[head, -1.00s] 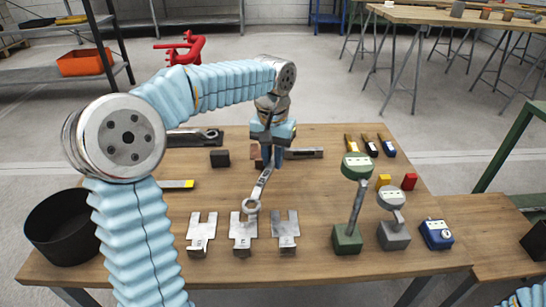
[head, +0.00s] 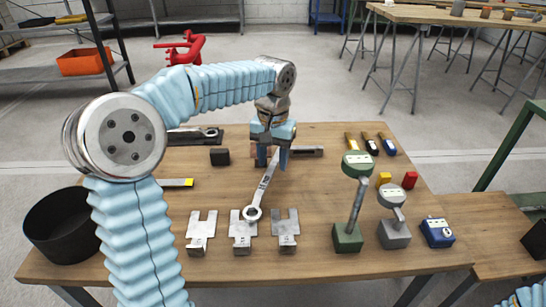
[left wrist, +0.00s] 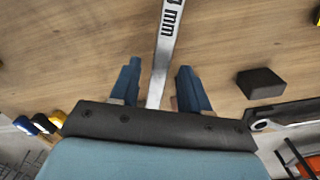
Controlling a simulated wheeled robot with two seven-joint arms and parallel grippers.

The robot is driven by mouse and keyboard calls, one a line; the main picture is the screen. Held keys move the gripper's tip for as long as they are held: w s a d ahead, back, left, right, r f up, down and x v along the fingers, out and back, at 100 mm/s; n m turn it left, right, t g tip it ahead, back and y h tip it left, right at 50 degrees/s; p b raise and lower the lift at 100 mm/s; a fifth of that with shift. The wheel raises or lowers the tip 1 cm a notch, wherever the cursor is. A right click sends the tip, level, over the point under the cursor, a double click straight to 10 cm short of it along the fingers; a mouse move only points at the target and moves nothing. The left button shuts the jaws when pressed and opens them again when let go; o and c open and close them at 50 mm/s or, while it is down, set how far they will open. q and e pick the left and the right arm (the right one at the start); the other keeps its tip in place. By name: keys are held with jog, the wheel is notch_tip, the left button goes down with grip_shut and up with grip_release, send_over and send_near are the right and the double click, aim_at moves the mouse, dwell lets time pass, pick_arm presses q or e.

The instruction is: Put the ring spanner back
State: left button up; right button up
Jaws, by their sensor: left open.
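The ring spanner (head: 262,190) is a long silver tool with its ring end at the middle one of three metal holders (head: 242,232). I cannot tell if the ring rests on the holder or overlaps it only in the picture. My left gripper (head: 273,157) is open over the far end of the spanner, one finger on each side. In the left wrist view, the marked spanner shaft (left wrist: 165,45) runs between the open fingertips (left wrist: 158,80), with gaps on both sides. My right gripper is out of view.
Two similar metal holders flank the middle one, at left (head: 201,228) and right (head: 285,228). Gauges on a green stand (head: 347,238) and a grey stand (head: 393,235) are to the right. A black bin (head: 62,235) is at left. A dark block (head: 219,157) lies near the gripper.

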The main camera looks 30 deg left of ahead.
aim_at(273, 165)
pick_arm(q)
notch_tip(273, 165, up, 13)
jog(key=p, duration=0.2)
jog(key=shift+f, duration=0.1)
dwell(0.5)
